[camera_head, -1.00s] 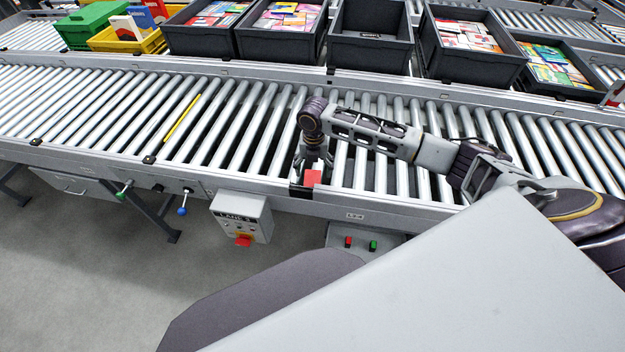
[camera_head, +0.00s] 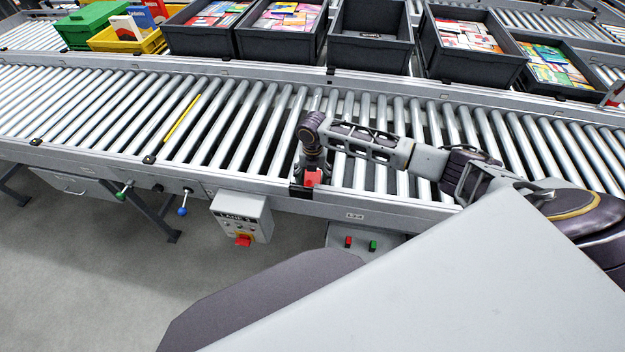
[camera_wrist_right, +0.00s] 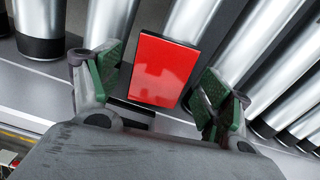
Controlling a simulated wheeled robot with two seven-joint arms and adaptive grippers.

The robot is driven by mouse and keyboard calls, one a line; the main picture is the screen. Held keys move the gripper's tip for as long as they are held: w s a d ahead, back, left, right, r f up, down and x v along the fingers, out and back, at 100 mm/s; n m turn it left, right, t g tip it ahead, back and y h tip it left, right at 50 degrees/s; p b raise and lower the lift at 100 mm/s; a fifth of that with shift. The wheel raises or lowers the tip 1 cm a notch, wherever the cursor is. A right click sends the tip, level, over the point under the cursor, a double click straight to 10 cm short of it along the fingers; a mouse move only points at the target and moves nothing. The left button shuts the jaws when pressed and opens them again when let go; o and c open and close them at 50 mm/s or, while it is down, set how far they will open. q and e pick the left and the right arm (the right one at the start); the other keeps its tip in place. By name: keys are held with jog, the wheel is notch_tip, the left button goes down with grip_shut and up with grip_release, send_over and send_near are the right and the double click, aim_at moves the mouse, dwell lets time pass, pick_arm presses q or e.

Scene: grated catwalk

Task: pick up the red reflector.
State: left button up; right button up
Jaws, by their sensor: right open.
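The red reflector (camera_head: 312,178) is a small red rectangular plate at the near edge of the roller conveyor (camera_head: 225,120). In the right wrist view the reflector (camera_wrist_right: 164,70) lies between the two green-padded fingers of my right gripper (camera_wrist_right: 160,92). The fingers are open, with a gap showing on each side of the reflector. In the head view my right gripper (camera_head: 312,170) points down over the reflector and partly covers it. A dark bracket (camera_wrist_right: 133,108) shows beside the reflector's near edge. My left gripper is not in view.
Metal rollers surround the reflector, with the conveyor's side rail (camera_head: 250,184) in front. A control box with a red button (camera_head: 241,216) hangs below the rail. A yellow strip (camera_head: 182,117) lies on the rollers to the left. Grey crates (camera_head: 370,50) stand behind.

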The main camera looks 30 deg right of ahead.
aim_at(312, 178)
jog(key=c, duration=1.2)
jog(key=shift+r, duration=0.1)
notch_tip(312, 178, up, 10)
jog(key=shift+w, duration=0.1)
dwell(0.5)
